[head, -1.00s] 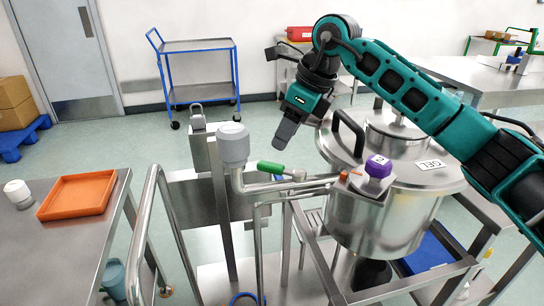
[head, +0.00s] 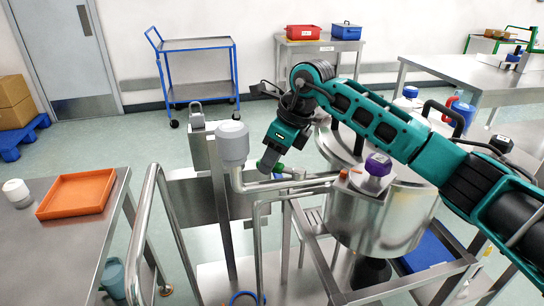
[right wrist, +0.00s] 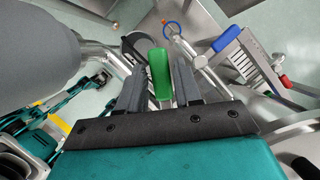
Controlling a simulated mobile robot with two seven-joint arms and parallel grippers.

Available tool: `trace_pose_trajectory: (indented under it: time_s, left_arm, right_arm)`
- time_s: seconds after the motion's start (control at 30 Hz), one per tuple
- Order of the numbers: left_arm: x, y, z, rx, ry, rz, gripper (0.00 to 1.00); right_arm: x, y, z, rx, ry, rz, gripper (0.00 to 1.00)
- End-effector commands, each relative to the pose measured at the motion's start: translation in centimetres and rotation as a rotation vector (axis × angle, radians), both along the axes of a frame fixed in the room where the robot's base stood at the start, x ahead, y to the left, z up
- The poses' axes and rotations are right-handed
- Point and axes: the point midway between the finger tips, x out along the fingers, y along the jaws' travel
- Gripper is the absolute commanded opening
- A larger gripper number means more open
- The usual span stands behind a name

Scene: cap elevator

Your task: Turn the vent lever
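The vent lever has a green handle (head: 280,168) on the steel pipe beside the tank, partly hidden behind my right gripper in the head view. My right gripper (head: 267,163) points down at the handle. In the right wrist view, the green handle (right wrist: 159,74) shows between the two dark fingers of my right gripper (right wrist: 160,82), which stand apart on either side of it. I cannot tell whether the fingers touch it. My left gripper is not in view.
A grey cylindrical cap (head: 232,143) tops the pipe just left of my right gripper. The steel tank (head: 378,218) and a purple-topped fitting (head: 378,165) are to the right. A steel rail (head: 150,215) and an orange tray (head: 78,194) are at the left.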

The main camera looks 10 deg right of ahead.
Motion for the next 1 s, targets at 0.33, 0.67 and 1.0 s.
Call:
trace_pose_trajectory:
  time_s: [0.33,0.67,1.0]
  left_arm:
    - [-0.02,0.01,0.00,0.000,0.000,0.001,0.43]
    - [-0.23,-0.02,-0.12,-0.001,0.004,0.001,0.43]
    - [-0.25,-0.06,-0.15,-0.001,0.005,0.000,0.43]
  right_arm:
    - [0.00,-0.03,0.03,0.000,0.000,0.000,0.00]
    - [0.01,-0.04,0.05,0.000,0.000,-0.001,0.00]
    - [0.27,-0.26,0.05,-0.001,-0.001,-0.051,0.00]
